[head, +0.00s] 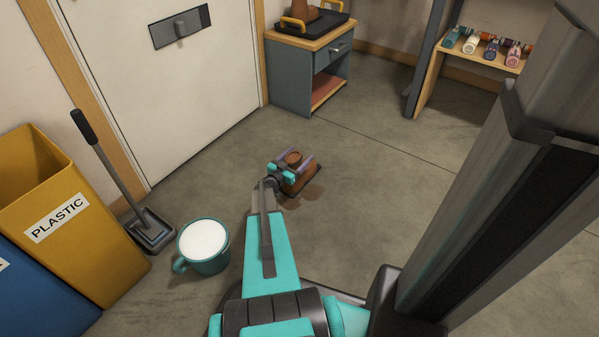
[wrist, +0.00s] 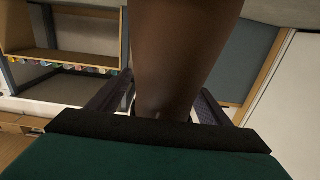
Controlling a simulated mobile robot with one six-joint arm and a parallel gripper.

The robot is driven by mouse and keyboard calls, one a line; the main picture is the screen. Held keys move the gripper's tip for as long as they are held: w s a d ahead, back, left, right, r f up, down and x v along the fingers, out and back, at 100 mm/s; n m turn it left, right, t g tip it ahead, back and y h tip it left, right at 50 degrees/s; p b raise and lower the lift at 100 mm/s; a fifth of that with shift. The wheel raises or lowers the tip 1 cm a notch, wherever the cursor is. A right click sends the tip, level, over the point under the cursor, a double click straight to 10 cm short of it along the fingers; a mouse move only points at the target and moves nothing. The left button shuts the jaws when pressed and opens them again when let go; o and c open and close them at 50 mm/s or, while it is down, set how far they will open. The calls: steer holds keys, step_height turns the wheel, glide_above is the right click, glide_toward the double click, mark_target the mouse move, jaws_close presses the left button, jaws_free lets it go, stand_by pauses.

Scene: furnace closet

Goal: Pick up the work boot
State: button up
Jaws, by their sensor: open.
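The brown work boot (head: 297,184) with a dark sole is on the open floor in the middle of the head view. My gripper (head: 292,163) is at the boot's upper part, with a finger on either side of it. In the wrist view the brown boot (wrist: 180,55) fills the middle, between the two dark fingers of my gripper (wrist: 160,104). The fingers are open around the boot; I cannot tell whether they touch it. Part of the boot is hidden by my gripper in the head view.
A grey cabinet (head: 290,85) is behind, beside the white door (head: 165,85). A wooden shelf (head: 435,75) holds bottles. Floor right of the boot is clear.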

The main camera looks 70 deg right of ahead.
mark_target(298, 152)
steer(key=shift+c, duration=0.5)
jaws_close()
steer(key=shift+r, duration=0.1)
steer(key=shift+r+p, duration=1.2)
steer(key=shift+r, duration=0.6)
steer(key=s+a+p, duration=0.1)
steer(key=a+p, duration=0.1)
steer(key=a, duration=0.6)
steer(key=s+a+r+p, duration=0.1)
steer(key=a+p, duration=0.1)
steer(key=a, duration=0.5)
steer(key=shift+s+a+r, duration=0.15)
steer(key=shift+s+a, duration=0.2)
steer(key=shift+a, duration=0.05)
steer(key=shift+s, duration=0.1)
